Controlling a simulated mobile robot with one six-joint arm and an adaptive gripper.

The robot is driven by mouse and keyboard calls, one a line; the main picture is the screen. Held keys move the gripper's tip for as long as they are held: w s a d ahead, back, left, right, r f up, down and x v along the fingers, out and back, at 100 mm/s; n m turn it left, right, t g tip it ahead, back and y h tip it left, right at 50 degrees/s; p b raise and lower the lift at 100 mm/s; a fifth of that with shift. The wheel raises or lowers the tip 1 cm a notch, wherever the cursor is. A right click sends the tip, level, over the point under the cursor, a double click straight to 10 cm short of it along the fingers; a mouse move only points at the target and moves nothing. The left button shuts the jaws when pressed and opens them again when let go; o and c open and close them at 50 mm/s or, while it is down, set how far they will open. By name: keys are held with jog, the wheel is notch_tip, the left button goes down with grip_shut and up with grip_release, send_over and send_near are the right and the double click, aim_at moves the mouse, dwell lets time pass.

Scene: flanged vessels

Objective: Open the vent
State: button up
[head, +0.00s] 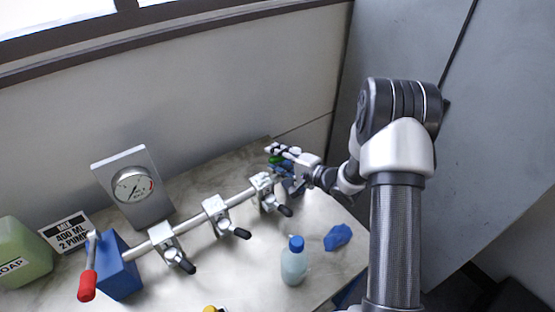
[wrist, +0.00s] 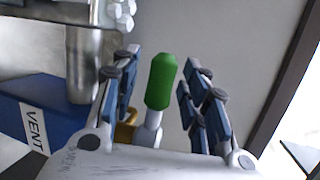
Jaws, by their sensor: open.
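The vent valve has a green handle (wrist: 161,82) on a pale metal stem. It stands beside a blue block with a white VENT label (wrist: 33,127) in the wrist view. My gripper (wrist: 158,72) is open, with one finger on each side of the green handle and visible gaps on both sides. In the head view my gripper (head: 279,152) is at the far right end of the pipe, and a bit of the green handle (head: 276,160) shows below it. The rest of the valve is mostly hidden there by my gripper.
A white pipe (head: 190,223) with several black-handled clamps runs left from there to a blue block (head: 118,270) with a red-handled lever. A gauge (head: 133,187) stands behind. A wall is close behind.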

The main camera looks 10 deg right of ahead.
jog(key=shift+c, duration=0.6)
grip_shut()
